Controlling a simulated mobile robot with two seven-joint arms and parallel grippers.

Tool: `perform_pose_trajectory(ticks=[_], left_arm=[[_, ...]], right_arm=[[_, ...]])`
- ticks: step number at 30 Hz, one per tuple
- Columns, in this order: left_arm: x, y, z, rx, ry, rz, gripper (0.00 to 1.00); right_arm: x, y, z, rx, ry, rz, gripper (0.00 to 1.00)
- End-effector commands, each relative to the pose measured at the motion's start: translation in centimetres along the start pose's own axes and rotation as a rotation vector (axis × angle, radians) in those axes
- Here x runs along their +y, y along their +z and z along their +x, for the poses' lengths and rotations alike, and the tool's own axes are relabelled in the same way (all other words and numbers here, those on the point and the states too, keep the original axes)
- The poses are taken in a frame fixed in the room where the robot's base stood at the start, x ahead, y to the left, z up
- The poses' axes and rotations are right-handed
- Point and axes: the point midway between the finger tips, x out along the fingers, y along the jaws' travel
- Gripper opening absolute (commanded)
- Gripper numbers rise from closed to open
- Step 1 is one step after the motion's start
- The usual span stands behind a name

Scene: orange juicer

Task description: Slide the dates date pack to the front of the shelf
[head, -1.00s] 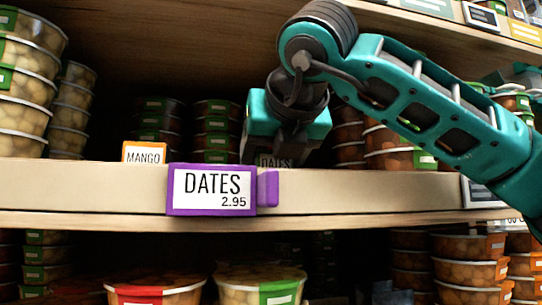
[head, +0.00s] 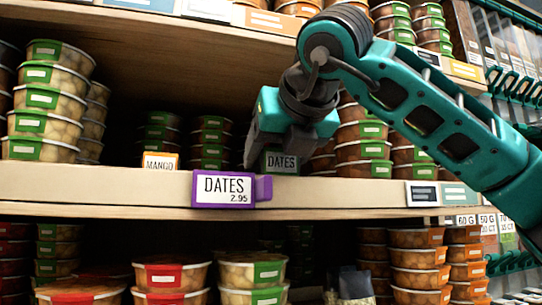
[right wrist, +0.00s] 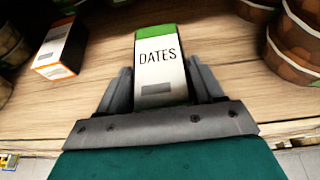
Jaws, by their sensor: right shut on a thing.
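The dates pack (right wrist: 158,62) is a small box with a white label reading DATES and a green top. It stands on the wooden shelf (head: 330,192), near the front edge, behind the right end of the purple DATES 2.95 price tag (head: 223,188). In the head view the pack (head: 281,162) shows only its labelled face below my right gripper (head: 268,160). In the right wrist view my right gripper (right wrist: 165,88) has one finger on each side of the pack and is shut on it. My left gripper is not in view.
An orange-topped mango box (head: 160,161) stands left of the pack; it also shows in the right wrist view (right wrist: 62,47). Stacks of tubs stand at left (head: 45,105) and right (head: 362,150). A shelf board above (head: 200,30) limits height.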

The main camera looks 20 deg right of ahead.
Motion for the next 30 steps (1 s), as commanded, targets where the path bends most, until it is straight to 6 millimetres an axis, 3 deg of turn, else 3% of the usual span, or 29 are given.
perform_pose_trajectory(ticks=[15,16,24,30], left_arm=[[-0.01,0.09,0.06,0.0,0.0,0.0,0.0],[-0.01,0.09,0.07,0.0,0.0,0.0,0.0],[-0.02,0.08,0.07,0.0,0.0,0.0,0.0],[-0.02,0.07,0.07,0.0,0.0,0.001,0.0]], right_arm=[[-0.26,0.02,-0.04,-0.001,0.004,0.0,0.34],[-0.26,0.02,-0.04,-0.001,0.004,0.0,0.69],[-0.25,0.01,-0.04,0.0,0.003,0.0,0.95],[-0.24,0.0,-0.03,0.0,0.003,0.0,0.96]])
